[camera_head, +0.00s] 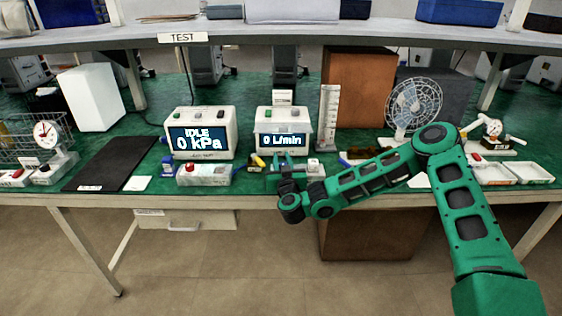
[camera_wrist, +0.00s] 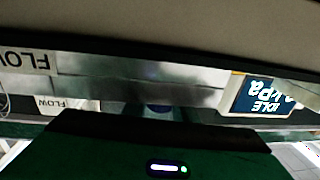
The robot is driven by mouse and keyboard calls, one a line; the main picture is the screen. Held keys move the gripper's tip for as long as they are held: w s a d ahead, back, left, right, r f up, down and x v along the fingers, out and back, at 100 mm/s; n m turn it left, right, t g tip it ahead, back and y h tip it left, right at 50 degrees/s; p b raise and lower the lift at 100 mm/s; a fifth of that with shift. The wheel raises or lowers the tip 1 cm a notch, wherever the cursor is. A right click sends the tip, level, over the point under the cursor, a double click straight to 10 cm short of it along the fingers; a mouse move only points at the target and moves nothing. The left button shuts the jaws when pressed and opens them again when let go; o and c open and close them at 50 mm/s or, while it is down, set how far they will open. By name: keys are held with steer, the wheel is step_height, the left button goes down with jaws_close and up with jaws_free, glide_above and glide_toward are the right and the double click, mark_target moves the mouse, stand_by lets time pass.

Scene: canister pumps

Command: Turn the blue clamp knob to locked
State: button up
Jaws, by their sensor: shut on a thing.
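My gripper (camera_head: 284,172) is at the front of the bench, just before the flow meter (camera_head: 281,132). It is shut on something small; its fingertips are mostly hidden. In the wrist view a dim blue rounded form, apparently the blue clamp knob (camera_wrist: 158,109), shows just past the dark edge of my gripper. In the head view the knob is hidden by my gripper and wrist, and its angle cannot be read.
The pressure box (camera_head: 201,134) reads IDLE, 0 kPa; the flow meter reads 0 L/min. A grey block with a red button (camera_head: 203,174) and a small blue-topped block (camera_head: 168,166) stand to the left. A black mat (camera_head: 110,163) is clear. A fan (camera_head: 413,104) stands right.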

steer(key=shift+s+d+m+g+h, duration=0.15)
steer(key=shift+d+m+h, duration=0.1)
steer(key=shift+m+h, duration=0.8)
steer(key=shift+w+d+m+g+h, duration=0.1)
steer(key=shift+d+m+g+h, duration=0.35)
steer(key=shift+h, duration=1.05)
steer(key=shift+s+d+m+t+h, duration=0.1)
steer(key=shift+m+h, duration=0.9)
steer(key=shift+h, duration=0.25)
steer(key=o, duration=1)
steer(key=shift+o, duration=0.2)
